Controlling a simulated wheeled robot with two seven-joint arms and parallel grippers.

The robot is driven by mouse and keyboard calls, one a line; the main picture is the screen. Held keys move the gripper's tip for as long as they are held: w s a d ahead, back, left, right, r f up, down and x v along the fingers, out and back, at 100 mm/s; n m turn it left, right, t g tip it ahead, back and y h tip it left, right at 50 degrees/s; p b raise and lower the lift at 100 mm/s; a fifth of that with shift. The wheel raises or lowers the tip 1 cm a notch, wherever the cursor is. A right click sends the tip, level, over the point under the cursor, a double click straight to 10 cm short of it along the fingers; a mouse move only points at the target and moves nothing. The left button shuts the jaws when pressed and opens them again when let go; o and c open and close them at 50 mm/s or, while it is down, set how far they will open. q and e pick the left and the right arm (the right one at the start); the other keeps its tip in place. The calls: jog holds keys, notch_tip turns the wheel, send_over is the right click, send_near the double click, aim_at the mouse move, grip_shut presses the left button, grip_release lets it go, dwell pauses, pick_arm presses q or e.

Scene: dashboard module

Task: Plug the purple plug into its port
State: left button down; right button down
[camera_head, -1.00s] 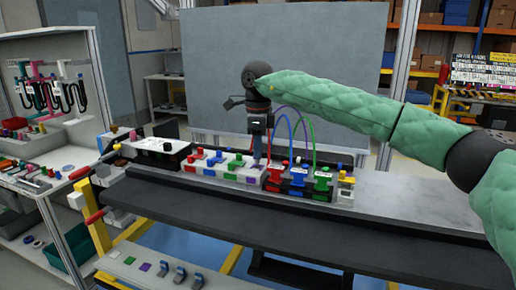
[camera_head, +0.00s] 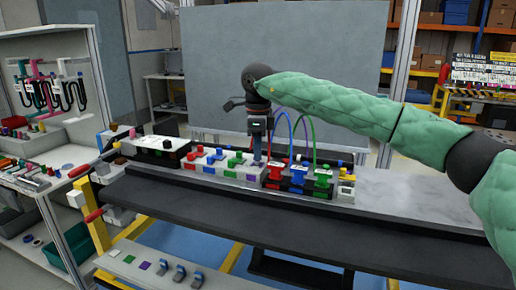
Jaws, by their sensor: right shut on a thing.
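The white port module (camera_head: 202,172) sits on the grey bench top, with red, blue and green plugs standing on it and coloured squares along its front. The purple square (camera_head: 252,178) is at its right end. My right gripper (camera_head: 257,163) points straight down over that end, directly above the purple square. It is shut, and its fingers hide most of the purple plug between them. Whether the plug touches or sits in the port cannot be seen. My left gripper is not in view.
Right beside the gripper stands a dark module with red (camera_head: 274,174), blue (camera_head: 298,175) and green (camera_head: 322,178) plugs, with cables arching up. A black-and-white box (camera_head: 158,146) stands to the left. The bench top (camera_head: 400,198) is clear on the right.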

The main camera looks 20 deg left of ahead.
jog(key=shift+f+b, duration=0.4)
jog(key=shift+f, duration=0.3)
jog(key=shift+r, duration=0.15)
jog(key=shift+r+p, duration=0.35)
jog(key=shift+r, duration=0.45)
jog(key=shift+b, duration=0.3)
dwell(1.5)
jog(key=shift+f+b, duration=0.5)
jog(key=shift+f, duration=0.4)
jog(key=c, duration=1.3)
grip_release()
jog(key=shift+o, duration=0.2)
jog(key=shift+r, duration=0.1)
